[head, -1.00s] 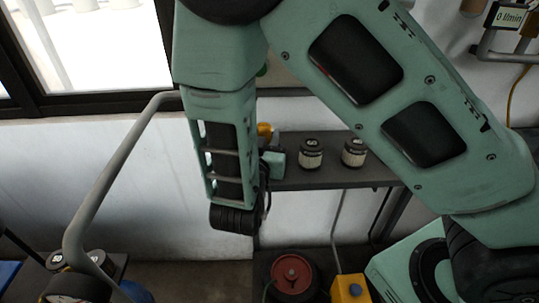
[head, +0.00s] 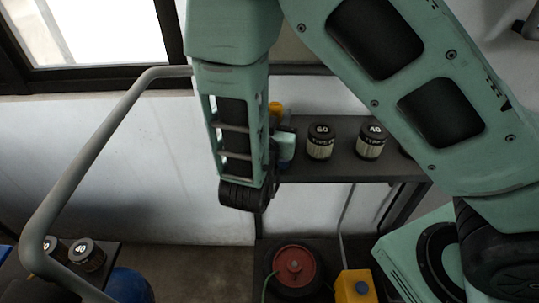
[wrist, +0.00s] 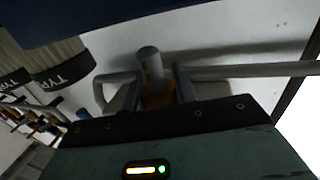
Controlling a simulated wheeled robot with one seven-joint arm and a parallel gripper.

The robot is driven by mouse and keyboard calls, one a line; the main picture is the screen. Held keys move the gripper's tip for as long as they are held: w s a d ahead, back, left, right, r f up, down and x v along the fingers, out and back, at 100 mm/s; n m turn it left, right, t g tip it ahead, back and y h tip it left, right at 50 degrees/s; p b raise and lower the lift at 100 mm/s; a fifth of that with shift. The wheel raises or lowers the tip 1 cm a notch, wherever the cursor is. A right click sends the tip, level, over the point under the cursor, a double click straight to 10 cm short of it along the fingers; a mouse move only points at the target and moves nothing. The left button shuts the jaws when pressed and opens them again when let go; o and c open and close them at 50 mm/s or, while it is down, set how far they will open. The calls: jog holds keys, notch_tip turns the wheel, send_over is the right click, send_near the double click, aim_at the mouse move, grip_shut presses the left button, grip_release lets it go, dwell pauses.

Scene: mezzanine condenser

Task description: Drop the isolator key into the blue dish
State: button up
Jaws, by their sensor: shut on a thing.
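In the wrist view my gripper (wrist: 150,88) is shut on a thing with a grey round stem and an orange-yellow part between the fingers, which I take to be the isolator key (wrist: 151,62). In the head view my forearm hides most of the gripper, and I cannot make out its fingers. A small yellow-orange piece (head: 275,108) shows just right of the forearm, but I cannot tell if it is the held thing. I cannot identify the blue dish for sure. A rounded blue object (head: 131,287) is partly visible at the lower left.
A dark shelf (head: 345,165) holds several black-capped jars (head: 320,142). A grey rail (head: 95,150) crosses the left. More jars (head: 87,255) stand at the lower left.

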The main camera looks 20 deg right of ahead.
notch_tip(320, 180, down, 2)
jog(key=shift+f+b, duration=0.1)
jog(key=shift+b, duration=0.4)
jog(key=o, duration=1)
jog(key=shift+o, duration=0.2)
jog(key=b+v, duration=0.1)
jog(key=v, duration=1.6)
jog(key=shift+s+a+b, duration=0.15)
jog(key=shift+a+b, duration=0.05)
jog(key=shift+b, duration=0.1)
